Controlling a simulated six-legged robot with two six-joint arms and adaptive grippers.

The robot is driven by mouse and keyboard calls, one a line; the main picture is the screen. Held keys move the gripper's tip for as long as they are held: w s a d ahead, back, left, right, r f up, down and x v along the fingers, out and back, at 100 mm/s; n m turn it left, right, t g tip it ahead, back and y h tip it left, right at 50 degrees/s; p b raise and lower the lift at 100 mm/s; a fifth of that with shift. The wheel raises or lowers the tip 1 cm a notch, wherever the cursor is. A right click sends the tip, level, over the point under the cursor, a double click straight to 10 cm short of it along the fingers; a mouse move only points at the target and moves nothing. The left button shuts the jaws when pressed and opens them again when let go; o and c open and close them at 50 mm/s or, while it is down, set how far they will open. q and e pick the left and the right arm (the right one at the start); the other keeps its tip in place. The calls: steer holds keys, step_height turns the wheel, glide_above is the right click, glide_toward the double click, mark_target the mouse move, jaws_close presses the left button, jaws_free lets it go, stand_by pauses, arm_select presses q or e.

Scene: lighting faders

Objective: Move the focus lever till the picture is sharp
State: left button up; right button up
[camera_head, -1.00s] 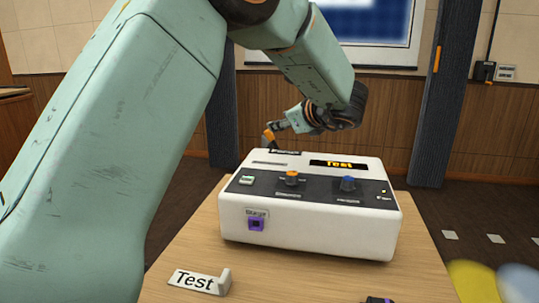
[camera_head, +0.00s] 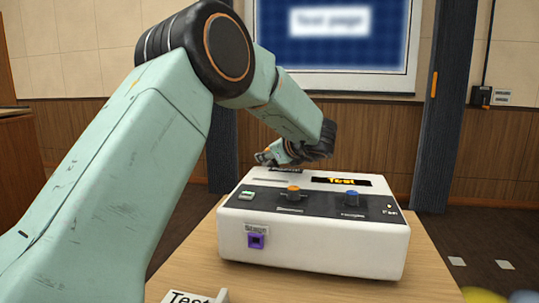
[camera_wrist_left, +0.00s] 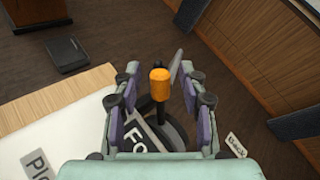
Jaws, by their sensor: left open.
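The focus lever (camera_wrist_left: 159,86) has an orange knob on a dark stem and stands by a partly hidden label starting "Fo" in the left wrist view. My left gripper (camera_wrist_left: 161,93) is open, with one finger on each side of the knob and gaps between. In the head view my left gripper (camera_head: 266,157) is at the back left of the white projector (camera_head: 320,250), and the lever is hidden there. The projected picture (camera_head: 330,22) on the wall shows "Test page" in blurred letters. My right gripper is not in view.
A "Test" sign (camera_head: 190,297) stands on the wooden table (camera_head: 240,282) in front.

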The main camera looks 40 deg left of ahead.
arm_select(q)
steer(key=shift+w+a+f, duration=0.1)
steer(key=shift+c, duration=0.3)
jaws_close()
stand_by(0.4)
